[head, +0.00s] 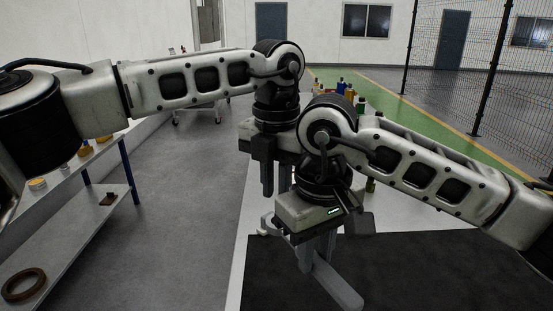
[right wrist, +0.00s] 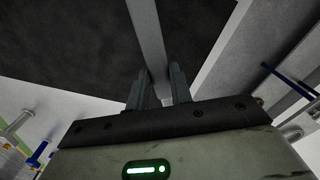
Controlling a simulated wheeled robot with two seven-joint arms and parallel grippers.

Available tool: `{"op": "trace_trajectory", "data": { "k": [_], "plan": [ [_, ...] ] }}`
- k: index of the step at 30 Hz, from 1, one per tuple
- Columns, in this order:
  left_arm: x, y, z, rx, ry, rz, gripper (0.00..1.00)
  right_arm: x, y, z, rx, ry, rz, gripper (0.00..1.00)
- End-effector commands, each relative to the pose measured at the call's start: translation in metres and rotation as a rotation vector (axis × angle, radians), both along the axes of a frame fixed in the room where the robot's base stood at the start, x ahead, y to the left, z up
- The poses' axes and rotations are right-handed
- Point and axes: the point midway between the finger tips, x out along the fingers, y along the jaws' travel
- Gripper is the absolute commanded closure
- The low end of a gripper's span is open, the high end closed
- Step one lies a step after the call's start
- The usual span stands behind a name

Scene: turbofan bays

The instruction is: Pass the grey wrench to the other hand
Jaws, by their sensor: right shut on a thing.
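The grey wrench (head: 336,285) is held in my right gripper (head: 318,248), above the dark mat. In the head view its handle slants down to the right, and a curved end shows left of the gripper. In the right wrist view the wrench (right wrist: 149,38) is a straight grey bar passing between the fingers of the right gripper (right wrist: 160,82). My left gripper (head: 276,185) points down just behind and left of the right one. Its fingers look apart with nothing between them, near the curved end; its fingertips are partly hidden.
The dark mat (head: 420,265) lies on a white table (head: 243,245). Several bottles (head: 346,91) stand at the table's far end. A side shelf (head: 70,240) at left carries a brown ring (head: 23,284). Grey floor lies between. My two arms are close together.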

Motion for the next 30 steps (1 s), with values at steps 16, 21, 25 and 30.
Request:
{"op": "trace_trajectory", "data": {
  "k": [16, 21, 25, 30],
  "plan": [
    [0.000, 0.000, -0.061, 0.000, 0.001, 0.000, 0.83, 0.000, 0.001, 0.002, 0.004, -0.004, 0.002, 1.00],
    [0.000, 0.000, -0.062, 0.000, 0.001, 0.000, 0.83, 0.000, 0.001, 0.003, 0.005, -0.005, 0.003, 1.00],
    [0.000, 0.001, -0.062, 0.001, 0.002, 0.000, 1.00, 0.000, 0.001, 0.003, 0.005, -0.006, 0.003, 1.00],
    [0.000, 0.001, -0.062, 0.002, 0.001, 0.001, 0.94, 0.000, 0.001, 0.002, 0.003, -0.005, 0.002, 1.00]
  ]
}}
